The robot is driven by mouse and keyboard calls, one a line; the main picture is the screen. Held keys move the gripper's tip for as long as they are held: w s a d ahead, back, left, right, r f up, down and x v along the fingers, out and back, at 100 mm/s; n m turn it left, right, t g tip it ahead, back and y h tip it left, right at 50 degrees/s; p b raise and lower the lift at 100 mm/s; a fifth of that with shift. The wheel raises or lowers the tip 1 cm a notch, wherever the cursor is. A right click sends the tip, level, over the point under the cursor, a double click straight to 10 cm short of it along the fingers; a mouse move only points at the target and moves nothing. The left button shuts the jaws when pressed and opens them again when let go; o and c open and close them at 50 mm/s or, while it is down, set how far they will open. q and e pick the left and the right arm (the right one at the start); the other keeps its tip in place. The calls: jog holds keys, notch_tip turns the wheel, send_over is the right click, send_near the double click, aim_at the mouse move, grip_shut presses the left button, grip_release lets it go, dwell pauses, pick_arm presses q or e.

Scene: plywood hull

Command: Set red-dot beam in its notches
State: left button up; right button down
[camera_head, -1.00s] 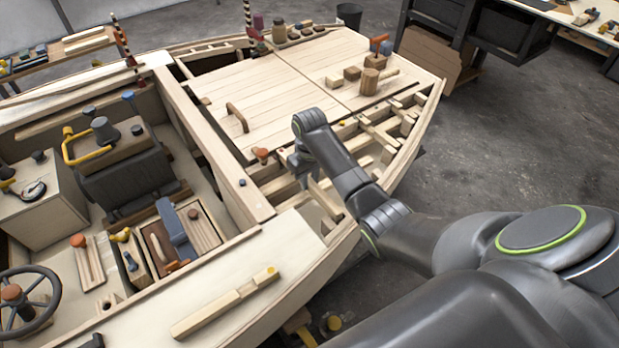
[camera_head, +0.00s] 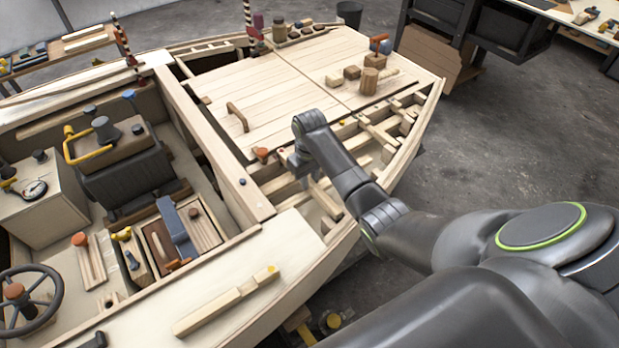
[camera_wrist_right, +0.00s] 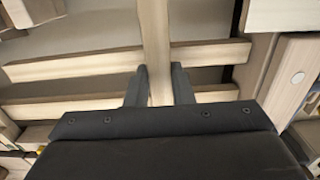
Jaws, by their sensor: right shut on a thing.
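My right gripper (camera_head: 300,170) is over the open frame of the boat's hull, beside the plank deck. In the right wrist view its two fingers (camera_wrist_right: 159,88) are shut on a pale wooden beam (camera_wrist_right: 155,35), which runs away from me between them. The beam crosses over a pale cross rail (camera_wrist_right: 75,64) of the hull frame. In the head view a pale beam (camera_head: 325,199) slants below the gripper, partly hidden by it. I see no red dot on the held beam, and cannot tell whether its ends sit in notches. My left gripper is not in view.
A notched beam with a yellow dot (camera_head: 225,304) lies on the near side deck. Another yellow-dotted beam (camera_head: 362,128) is in the hull frame. An orange-topped peg (camera_head: 261,154) stands close left of my gripper. Wooden blocks (camera_head: 351,73) stand on the plank deck (camera_head: 285,90).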

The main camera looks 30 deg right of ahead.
jog(key=shift+f, duration=0.45)
jog(key=c, duration=1.2)
grip_release()
jog(key=shift+o, duration=0.2)
jog(key=shift+r, duration=0.1)
notch_tip(320, 180, up, 17)
jog(key=p, duration=0.6)
jog(key=shift+r+p, duration=0.15)
jog(key=shift+p, duration=0.2)
